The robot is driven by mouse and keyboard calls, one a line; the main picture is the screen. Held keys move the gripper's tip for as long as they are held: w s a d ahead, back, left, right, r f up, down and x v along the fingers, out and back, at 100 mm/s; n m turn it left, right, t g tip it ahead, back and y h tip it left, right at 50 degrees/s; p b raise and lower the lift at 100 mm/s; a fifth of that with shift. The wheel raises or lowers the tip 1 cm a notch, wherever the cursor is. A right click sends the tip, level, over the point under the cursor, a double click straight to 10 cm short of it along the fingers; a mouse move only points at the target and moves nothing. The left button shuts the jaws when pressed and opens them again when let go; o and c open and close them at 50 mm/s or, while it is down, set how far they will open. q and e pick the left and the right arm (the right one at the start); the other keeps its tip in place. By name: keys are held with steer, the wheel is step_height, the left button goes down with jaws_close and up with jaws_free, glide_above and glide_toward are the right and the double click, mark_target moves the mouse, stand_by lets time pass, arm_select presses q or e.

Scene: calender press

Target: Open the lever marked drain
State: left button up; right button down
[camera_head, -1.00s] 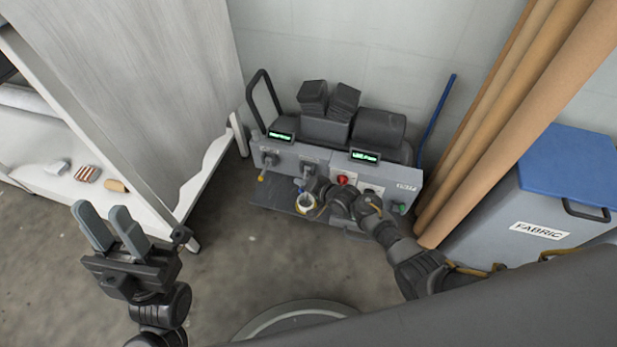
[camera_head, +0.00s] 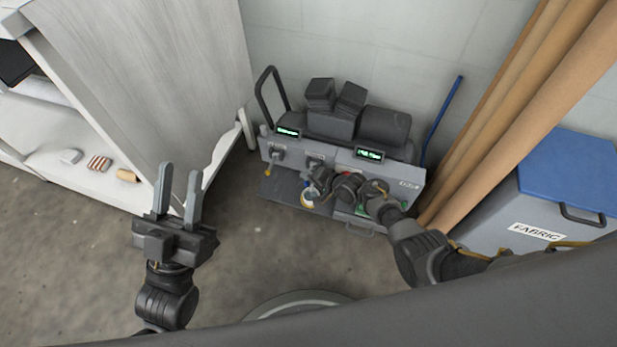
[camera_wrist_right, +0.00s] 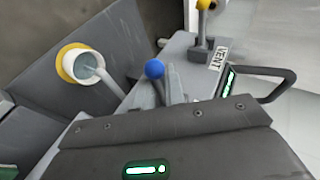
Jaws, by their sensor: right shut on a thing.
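In the right wrist view a lever with a blue ball knob (camera_wrist_right: 154,69) stands between the fingers of my right gripper (camera_wrist_right: 163,84), which is shut on it. Its label is not visible. A lever with a yellow knob (camera_wrist_right: 205,5) stands beyond, by a plate reading VENT (camera_wrist_right: 219,58). In the head view my right gripper (camera_head: 316,180) is at the front of the grey press unit (camera_head: 345,150) and covers the held lever. My left gripper (camera_head: 180,185) is open and empty, its fingers pointing up, away from the unit.
A yellow-rimmed white pipe mouth (camera_wrist_right: 76,66) is beside the held lever. Two lit displays top the unit, one on the left (camera_head: 288,132). A white shelf (camera_head: 75,165) stands left, brown rolls (camera_head: 510,120) and a FABRIC bin (camera_head: 540,190) right. Open floor lies in front.

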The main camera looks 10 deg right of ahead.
steer(key=c, duration=1.8)
jaws_free()
steer(key=shift+o, duration=0.2)
steer(key=shift+r, duration=0.1)
